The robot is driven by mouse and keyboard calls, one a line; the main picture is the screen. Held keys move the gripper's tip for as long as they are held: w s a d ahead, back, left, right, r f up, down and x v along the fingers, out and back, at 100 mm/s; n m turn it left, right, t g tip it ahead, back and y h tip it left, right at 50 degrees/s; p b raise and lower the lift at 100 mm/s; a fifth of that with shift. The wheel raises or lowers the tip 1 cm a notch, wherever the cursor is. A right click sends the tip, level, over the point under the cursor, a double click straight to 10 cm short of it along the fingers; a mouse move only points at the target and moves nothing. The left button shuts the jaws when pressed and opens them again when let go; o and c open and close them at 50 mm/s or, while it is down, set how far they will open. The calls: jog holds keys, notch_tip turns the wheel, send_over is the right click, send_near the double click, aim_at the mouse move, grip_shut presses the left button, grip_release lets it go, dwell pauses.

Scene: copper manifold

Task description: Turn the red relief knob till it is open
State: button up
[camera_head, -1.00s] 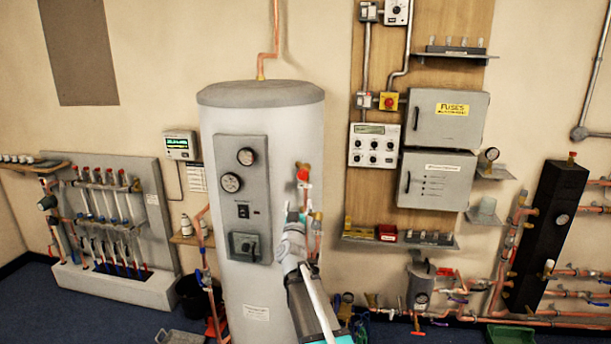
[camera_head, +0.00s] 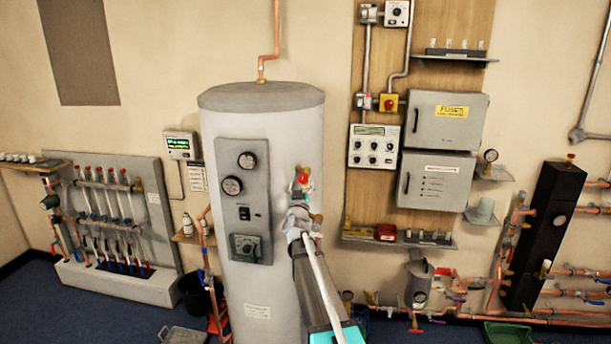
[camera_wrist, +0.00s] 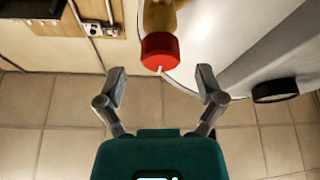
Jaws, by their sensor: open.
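The red relief knob (camera_wrist: 160,52) sits on a brass fitting (camera_wrist: 161,16) at the side of the pale cylinder, with a thin white mark on its face. In the head view the knob (camera_head: 303,178) shows just above the end of my arm. My gripper (camera_wrist: 160,78) is open in the wrist view. Its two fingers stand apart, one to each side of the knob's line, and the knob is a little beyond the fingertips. They do not touch it. In the head view my wrist hides the pipework below the knob.
The tall cylinder (camera_head: 225,113) stands just left of the knob, with a gauge panel (camera_head: 257,153) on its front. A wooden board with grey fuse boxes (camera_head: 446,119) is on the wall to the right. Open wall lies between the cylinder and the board.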

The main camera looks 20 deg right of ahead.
aim_at(303, 180)
jog(key=shift+p+x, duration=0.4)
jog(key=shift+x, duration=1.1)
